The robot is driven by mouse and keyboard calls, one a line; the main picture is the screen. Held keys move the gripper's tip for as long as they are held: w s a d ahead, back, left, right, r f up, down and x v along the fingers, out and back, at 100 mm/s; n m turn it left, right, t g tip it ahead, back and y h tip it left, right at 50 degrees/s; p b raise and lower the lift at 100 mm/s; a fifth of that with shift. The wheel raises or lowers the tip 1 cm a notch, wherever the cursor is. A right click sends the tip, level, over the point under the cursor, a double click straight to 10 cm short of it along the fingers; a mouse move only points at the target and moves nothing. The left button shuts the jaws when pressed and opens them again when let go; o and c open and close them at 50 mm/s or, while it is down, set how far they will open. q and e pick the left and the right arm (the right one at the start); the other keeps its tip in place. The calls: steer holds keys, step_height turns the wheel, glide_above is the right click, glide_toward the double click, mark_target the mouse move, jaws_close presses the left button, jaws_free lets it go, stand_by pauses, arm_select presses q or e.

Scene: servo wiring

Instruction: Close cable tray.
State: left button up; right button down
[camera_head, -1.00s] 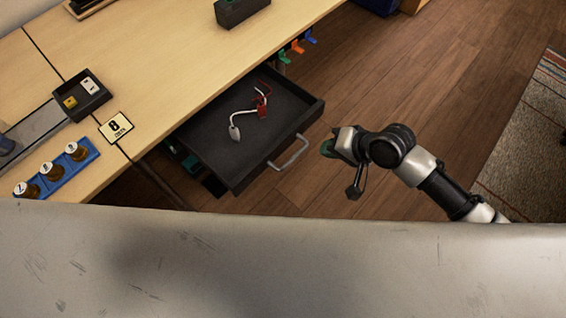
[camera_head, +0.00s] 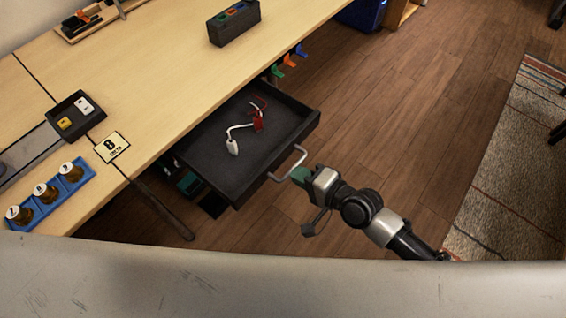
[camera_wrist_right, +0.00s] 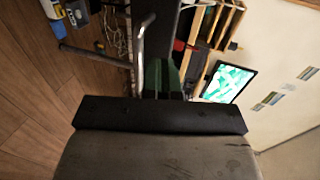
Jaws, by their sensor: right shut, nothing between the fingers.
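The cable tray (camera_head: 205,152) is a dark drawer pulled out from under the wooden table's edge. A red and white cable (camera_head: 257,122) with a white plug lies inside it. A grey bar handle (camera_head: 290,165) is on its front. My right gripper (camera_head: 298,174) has green fingertips, is shut and empty, and is right at the handle; I cannot tell whether it touches. In the right wrist view the green fingers (camera_wrist_right: 160,76) are beside the handle bar (camera_wrist_right: 139,50). My left gripper is not in view.
The table (camera_head: 180,60) carries a blue rack with bottles (camera_head: 48,193), a sign marked 8 (camera_head: 112,147), a small black bin (camera_head: 76,116) and a dark box (camera_head: 234,24). Coloured hooks (camera_head: 290,60) hang under its edge. The wooden floor (camera_head: 400,110) right of the tray is open.

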mark_target(275, 161)
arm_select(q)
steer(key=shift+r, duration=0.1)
arm_select(e)
steer(key=shift+r+x, duration=0.2)
steer(key=shift+x, duration=0.65)
steer(key=shift+r+x, duration=0.2)
steer(key=shift+x, duration=0.7)
steer(key=shift+r+x, duration=0.15)
steer(key=shift+x, duration=0.7)
steer(key=shift+w+a, duration=0.15)
